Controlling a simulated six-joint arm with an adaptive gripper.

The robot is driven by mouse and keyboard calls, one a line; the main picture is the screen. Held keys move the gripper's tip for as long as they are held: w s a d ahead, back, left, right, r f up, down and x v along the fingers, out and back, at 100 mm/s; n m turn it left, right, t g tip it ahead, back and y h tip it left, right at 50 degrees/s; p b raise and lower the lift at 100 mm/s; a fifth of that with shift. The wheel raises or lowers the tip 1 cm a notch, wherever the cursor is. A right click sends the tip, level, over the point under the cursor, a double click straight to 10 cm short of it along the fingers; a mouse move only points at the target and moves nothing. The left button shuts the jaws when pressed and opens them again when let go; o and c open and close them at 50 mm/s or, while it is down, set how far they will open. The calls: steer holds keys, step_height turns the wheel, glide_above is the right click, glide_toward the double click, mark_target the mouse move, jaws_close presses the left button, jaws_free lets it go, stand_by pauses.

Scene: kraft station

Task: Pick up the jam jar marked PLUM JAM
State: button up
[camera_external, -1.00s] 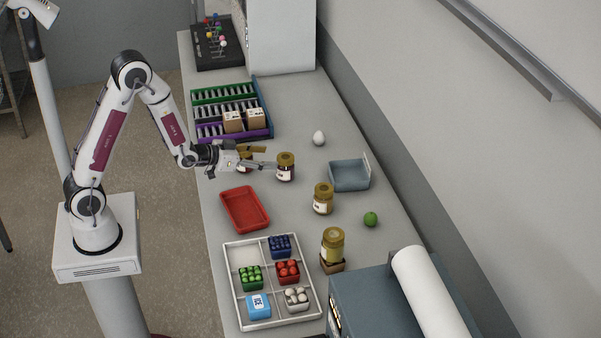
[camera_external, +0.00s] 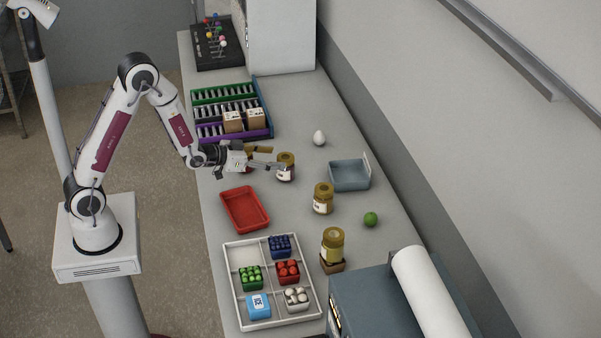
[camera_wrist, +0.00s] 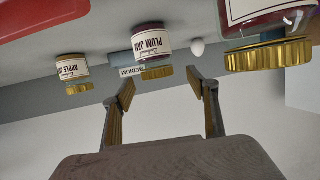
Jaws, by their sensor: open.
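The PLUM JAM jar (camera_wrist: 152,44), dark with a gold lid and white label, stands upright on the bench and appears upside down in the wrist view. In the wrist view the jar shows ahead of the gap between my fingertips (camera_wrist: 161,83), with nothing held. The APPLE JAM jar (camera_wrist: 73,70) stands farther off. A large jar (camera_wrist: 265,25) is close at the right, its label cut off.
A red tray (camera_external: 235,222) lies near my gripper. A blue-grey bin (camera_external: 349,184), marked MEDIUM in the wrist view, stands beyond the jar. A white egg-shaped thing (camera_external: 319,138), other jars (camera_external: 323,207) (camera_external: 333,251) and a green ball (camera_external: 370,219) are around.

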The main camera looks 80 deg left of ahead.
mark_target(280, 158)
steer(key=shift+d+x, duration=0.2)
steer(key=shift+x, duration=2.4)
steer(key=shift+c, duration=0.4)
steer(key=c, duration=1.4)
steer(key=shift+c, duration=0.2)
steer(key=shift+r, duration=0.1)
steer(key=shift+r, duration=4.9)
